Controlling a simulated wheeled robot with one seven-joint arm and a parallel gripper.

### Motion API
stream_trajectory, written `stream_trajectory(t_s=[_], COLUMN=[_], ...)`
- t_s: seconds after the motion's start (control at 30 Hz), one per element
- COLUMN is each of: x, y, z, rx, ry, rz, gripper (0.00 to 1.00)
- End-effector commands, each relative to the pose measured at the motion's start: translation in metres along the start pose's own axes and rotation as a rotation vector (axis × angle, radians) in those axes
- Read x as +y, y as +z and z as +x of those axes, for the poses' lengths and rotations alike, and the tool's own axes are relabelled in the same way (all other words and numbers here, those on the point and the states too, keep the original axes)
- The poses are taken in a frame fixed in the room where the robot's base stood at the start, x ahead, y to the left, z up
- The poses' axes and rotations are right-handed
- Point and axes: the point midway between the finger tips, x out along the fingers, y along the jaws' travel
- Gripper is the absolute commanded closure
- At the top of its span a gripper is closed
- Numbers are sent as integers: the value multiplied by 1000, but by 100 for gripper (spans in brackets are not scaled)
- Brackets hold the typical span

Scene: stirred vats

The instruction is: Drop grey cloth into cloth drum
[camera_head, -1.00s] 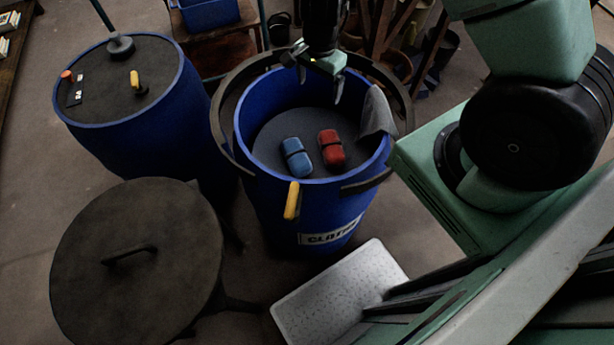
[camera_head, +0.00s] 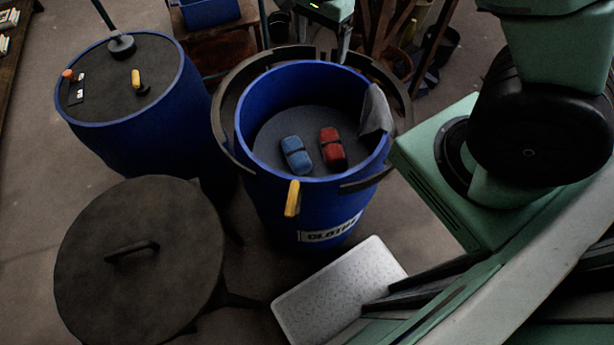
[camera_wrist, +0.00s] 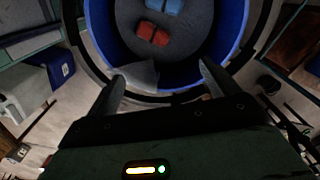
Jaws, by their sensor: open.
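The blue cloth drum (camera_head: 258,200) stands open in the middle of the head view, with a partly legible "CLOTH" label (camera_head: 331,230) on its front. A blue bundle (camera_head: 296,156) and a red bundle (camera_head: 332,149) lie inside on the dark surface. My gripper (camera_wrist: 163,76) is open and empty, with the cloth beyond and between its fingers.
A dark curved ring (camera_head: 228,130) surrounds the drum, and a yellow handle (camera_head: 292,199) stands at its front. A second blue drum (camera_head: 125,135) with a dark top is at left. A round dark lid (camera_head: 140,275) is front left. A white speckled panel (camera_head: 335,300) lies in front.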

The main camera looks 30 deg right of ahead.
Motion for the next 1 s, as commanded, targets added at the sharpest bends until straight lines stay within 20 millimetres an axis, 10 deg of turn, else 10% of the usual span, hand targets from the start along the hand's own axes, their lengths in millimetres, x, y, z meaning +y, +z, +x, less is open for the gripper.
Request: stream_trajectory(t_s=[0.33, 1.0], x=[-1, 1], y=[0, 10], z=[-50, -52], rx=[0, -15], ry=[-2, -1], rz=[-1, -46], gripper=[13, 13])
